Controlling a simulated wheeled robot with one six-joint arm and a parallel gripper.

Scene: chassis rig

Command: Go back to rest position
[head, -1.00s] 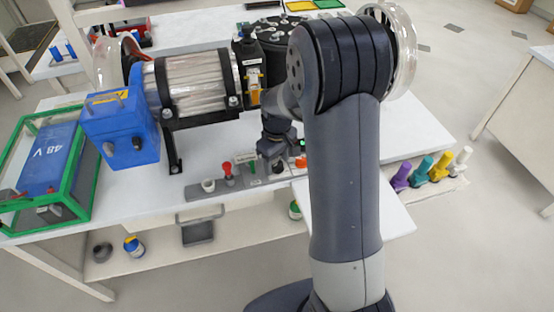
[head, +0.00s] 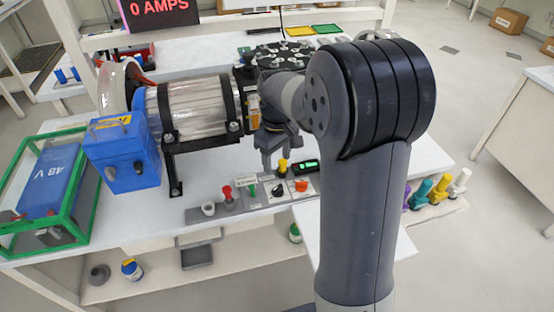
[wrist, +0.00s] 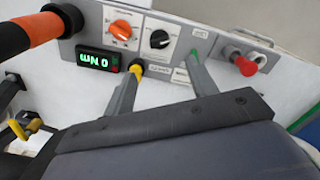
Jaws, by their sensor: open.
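My gripper (head: 275,165) hangs open and empty above the white bench, just behind the grey control panel (head: 195,216). In the wrist view its two grey fingers stand apart (wrist: 162,76). The panel there carries an orange knob (wrist: 121,29), a black knob (wrist: 159,39), a green-lit display (wrist: 88,61), a green lever (wrist: 195,55) and a red-topped plunger (wrist: 248,64). A yellow-topped part (wrist: 137,68) appears beside one fingertip; I cannot tell whether they touch. My forearm and elbow cover the right middle of the head view.
The motor rig (head: 195,108) with its blue box (head: 122,155) stands left of the gripper. A black drum (head: 283,55) is behind it. A green-framed case (head: 88,190) sits at far left. Coloured plugs (head: 440,188) stand at right. A sign (head: 158,10) reads 0 AMPS.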

